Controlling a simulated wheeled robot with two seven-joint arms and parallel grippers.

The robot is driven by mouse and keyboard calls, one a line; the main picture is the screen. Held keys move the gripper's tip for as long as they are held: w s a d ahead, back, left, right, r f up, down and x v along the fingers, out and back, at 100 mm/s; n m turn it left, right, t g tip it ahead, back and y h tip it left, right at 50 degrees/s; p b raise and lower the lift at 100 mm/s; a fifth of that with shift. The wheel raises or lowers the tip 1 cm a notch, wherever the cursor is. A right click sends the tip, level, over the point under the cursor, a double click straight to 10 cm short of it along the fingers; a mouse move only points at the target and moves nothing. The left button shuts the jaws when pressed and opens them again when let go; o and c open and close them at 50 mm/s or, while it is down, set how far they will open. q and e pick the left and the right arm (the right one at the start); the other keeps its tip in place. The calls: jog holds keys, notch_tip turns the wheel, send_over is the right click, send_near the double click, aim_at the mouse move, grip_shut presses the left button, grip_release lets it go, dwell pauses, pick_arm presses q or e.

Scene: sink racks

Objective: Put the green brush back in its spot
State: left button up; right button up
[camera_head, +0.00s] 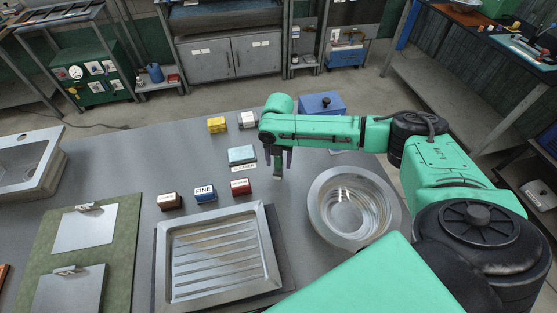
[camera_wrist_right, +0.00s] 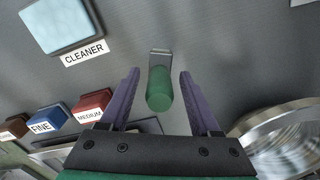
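The green brush (camera_wrist_right: 160,90) shows in the right wrist view as a green cylinder with a grey metal piece at its far end. It lies between the two purple fingers of my right gripper (camera_wrist_right: 159,73), with a gap on each side. The fingers are apart and not closed on it. In the head view my right gripper (camera_head: 278,160) points down over the grey table, right of the light blue cleaner block (camera_head: 242,154). I cannot make out a marked spot for the brush. My left gripper is not in view.
A round metal bowl (camera_head: 323,213) stands right of the gripper. A ribbed metal tray (camera_head: 165,255) lies in front. Brown (camera_head: 170,201), blue FINE (camera_head: 205,193) and red MEDIUM (camera_head: 240,186) blocks stand behind the tray. A blue box (camera_head: 320,103) stands behind my right arm.

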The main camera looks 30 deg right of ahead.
notch_tip(320, 180, up, 12)
jog(key=shift+s+a+r+b, duration=0.1)
jog(key=shift+s+b, duration=0.05)
jog(key=shift+b, duration=0.55)
